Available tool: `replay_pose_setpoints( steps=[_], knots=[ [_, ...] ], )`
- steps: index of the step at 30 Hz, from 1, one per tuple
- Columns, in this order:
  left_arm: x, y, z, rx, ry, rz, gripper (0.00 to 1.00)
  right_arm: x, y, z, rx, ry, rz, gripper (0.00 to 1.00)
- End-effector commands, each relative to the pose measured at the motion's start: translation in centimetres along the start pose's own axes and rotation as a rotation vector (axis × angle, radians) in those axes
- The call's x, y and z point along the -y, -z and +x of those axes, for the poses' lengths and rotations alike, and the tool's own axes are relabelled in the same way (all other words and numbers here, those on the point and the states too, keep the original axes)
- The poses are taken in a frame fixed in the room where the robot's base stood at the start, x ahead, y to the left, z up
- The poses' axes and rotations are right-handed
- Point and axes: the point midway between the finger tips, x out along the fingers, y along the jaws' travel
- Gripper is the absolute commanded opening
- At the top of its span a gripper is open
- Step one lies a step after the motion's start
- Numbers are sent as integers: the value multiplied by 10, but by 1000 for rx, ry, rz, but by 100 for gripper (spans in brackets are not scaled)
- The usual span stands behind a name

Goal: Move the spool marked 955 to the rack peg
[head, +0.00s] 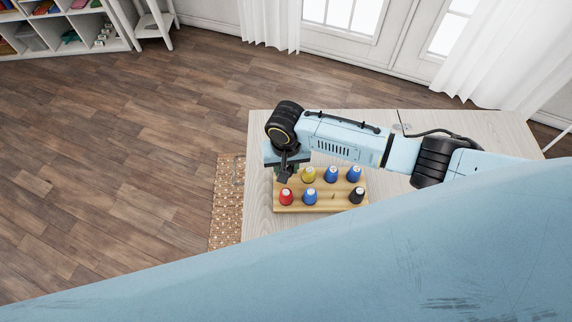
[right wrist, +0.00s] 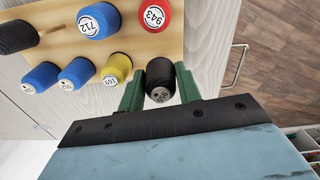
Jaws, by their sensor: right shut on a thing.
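My right gripper (head: 284,176) is at the left back end of the wooden spool rack (head: 332,206). In the right wrist view its green fingers (right wrist: 159,88) are shut on a black spool (right wrist: 159,72). That spool's end label is too small to read surely. The spool is close to the rack's edge beside the yellow spool; I cannot tell whether it touches the rack. A bare peg (right wrist: 54,28) stands in the rack between a blue spool marked 712 (right wrist: 98,20) and another black spool (right wrist: 16,36); it also shows in the head view (head: 333,196). My left gripper is not in view.
The rack also holds a red spool marked 943 (right wrist: 154,15), a yellow spool (right wrist: 117,68) and two more blue spools (right wrist: 77,72). The pale cabinet top (head: 390,125) is clear behind the rack. A woven rug (head: 226,200) lies left of the cabinet.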

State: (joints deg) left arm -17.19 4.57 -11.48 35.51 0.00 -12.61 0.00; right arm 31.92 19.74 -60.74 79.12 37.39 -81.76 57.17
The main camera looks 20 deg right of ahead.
Motion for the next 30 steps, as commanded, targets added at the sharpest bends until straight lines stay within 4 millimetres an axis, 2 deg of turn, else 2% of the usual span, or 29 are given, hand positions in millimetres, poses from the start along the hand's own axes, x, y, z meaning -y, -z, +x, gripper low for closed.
replay_pose_setpoints(
  steps=[18, 26, 27, 30],
  knots=[
    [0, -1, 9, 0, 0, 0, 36, 0, 0, 16, 0, 1, 1, 13],
    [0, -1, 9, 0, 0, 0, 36, 0, 0, 16, -1, 1, 0, 13],
    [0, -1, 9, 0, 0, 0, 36, 0, 0, 16, -1, 1, 0, 36],
    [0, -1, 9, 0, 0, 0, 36, 0, 0, 16, 0, 1, 0, 49]
  ],
)
